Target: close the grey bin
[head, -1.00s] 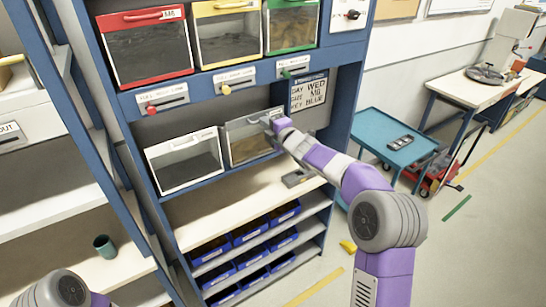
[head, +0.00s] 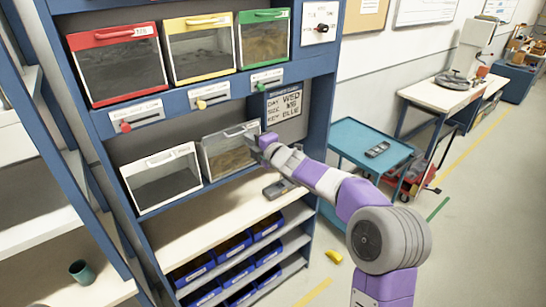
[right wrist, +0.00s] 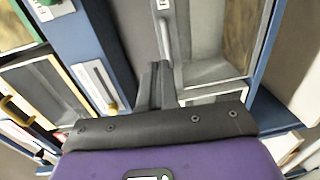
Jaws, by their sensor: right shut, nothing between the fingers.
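The grey bin (head: 225,154) is a grey-framed box with a clear front and brown contents. It sits in the lower row of the shelf unit, right of the white bin (head: 162,181). Its front looks nearly upright; I cannot tell whether a small gap remains. My right gripper (head: 257,141) is shut and empty at the bin's upper right front, beside the handle. In the right wrist view the shut fingers (right wrist: 158,84) are close to the bin's grey frame (right wrist: 208,72) and handle bar (right wrist: 166,38); contact is unclear. My left gripper is out of view.
Red (head: 115,66), yellow (head: 201,48) and green (head: 264,40) bins stand in the row above, with lever slots below them. A small grey object (head: 279,189) lies on the worktop (head: 215,215). A teal cart (head: 365,147) stands to the right.

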